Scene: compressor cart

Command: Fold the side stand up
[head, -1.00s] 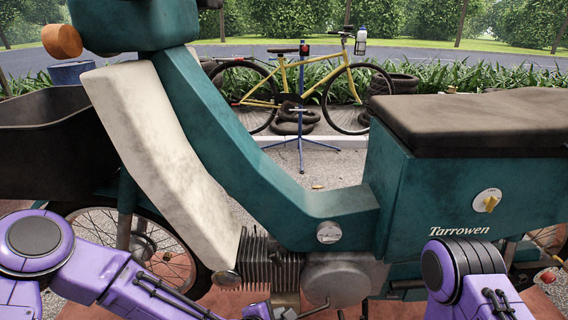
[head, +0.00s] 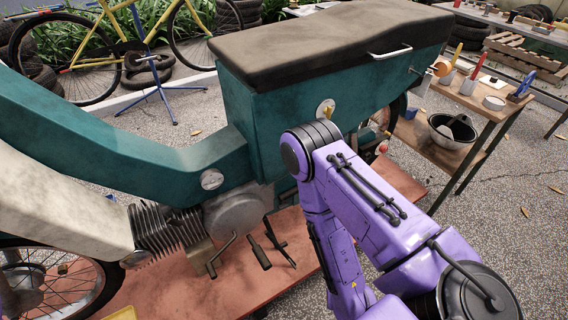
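The teal moped (head: 110,125) stands on a reddish platform. Below its engine, a thin dark leg (head: 279,243) slants down toward the platform; it looks like the side stand, extended downward. Beside it are a dark pedal-like lever (head: 258,252) and a bent metal lever (head: 222,254). I cannot tell whether the leg's foot touches the platform. My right arm is bent at the right of the moped, its forearm pointing down. Neither of my grippers shows; both are outside the picture or hidden.
The reddish platform (head: 305,235) has bare room right of the leg. A wooden workbench (head: 468,100) with tools and a bowl (head: 452,132) stands at the right. A yellow bicycle (head: 120,45) on a blue stand is behind. Speckled ground is open at far right.

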